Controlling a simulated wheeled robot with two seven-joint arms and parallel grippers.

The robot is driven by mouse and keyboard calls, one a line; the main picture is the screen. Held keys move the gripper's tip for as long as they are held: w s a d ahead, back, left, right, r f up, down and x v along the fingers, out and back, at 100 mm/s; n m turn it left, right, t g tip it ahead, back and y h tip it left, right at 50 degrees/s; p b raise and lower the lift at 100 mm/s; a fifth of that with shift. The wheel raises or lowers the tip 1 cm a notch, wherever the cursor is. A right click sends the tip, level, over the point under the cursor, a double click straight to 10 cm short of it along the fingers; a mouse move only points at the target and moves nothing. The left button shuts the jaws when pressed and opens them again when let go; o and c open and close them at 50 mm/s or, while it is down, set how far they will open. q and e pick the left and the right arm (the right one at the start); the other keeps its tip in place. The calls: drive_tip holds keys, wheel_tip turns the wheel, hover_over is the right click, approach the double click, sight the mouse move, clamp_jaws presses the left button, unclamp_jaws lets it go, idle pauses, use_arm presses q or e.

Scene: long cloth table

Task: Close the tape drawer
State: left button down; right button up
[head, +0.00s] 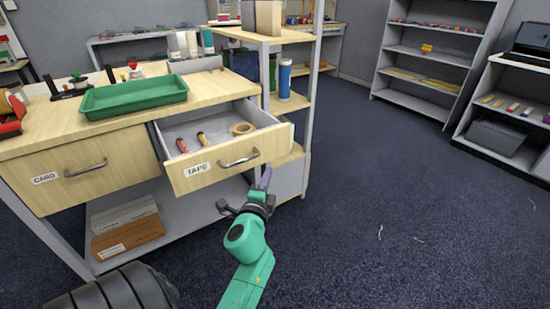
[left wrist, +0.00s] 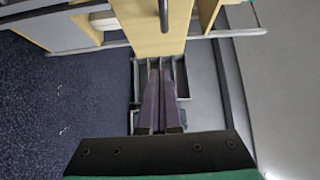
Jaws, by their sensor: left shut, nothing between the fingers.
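The tape drawer (head: 222,168), a pale wooden front with a TAPE label and a metal handle (head: 240,159), stands pulled out of the bench. Inside it lie a tape roll (head: 242,128) and two small handled tools (head: 203,139). My left gripper (head: 265,178) is just in front of and below the drawer's right end, with its dark purple fingers together and empty. In the left wrist view the shut fingers (left wrist: 158,95) point toward a wooden front (left wrist: 150,35) with a handle at the top edge. Whether they touch it I cannot tell. My right gripper is not in view.
The closed CARD drawer (head: 85,170) is to the left. A green tray (head: 135,96) sits on the bench top. A shelf post and a blue bottle (head: 284,79) stand right of the drawer. Boxes (head: 125,228) lie on the lower shelf.

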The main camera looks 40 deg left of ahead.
sight(268, 147)
use_arm(q)
drive_tip(key=x, duration=0.3)
drive_tip(key=a+x, duration=0.1)
drive_tip(key=x, duration=0.2)
drive_tip(key=s+a+x, duration=0.1)
drive_tip(key=x, duration=0.2)
drive_tip(key=shift+w+a+r, duration=0.1)
drive_tip(key=shift+w+a, duration=0.05)
drive_tip(key=shift+w, duration=0.15)
drive_tip(key=shift+w+a+p, duration=0.1)
drive_tip(key=shift+a+p, duration=0.2)
drive_tip(key=shift+a, duration=0.15)
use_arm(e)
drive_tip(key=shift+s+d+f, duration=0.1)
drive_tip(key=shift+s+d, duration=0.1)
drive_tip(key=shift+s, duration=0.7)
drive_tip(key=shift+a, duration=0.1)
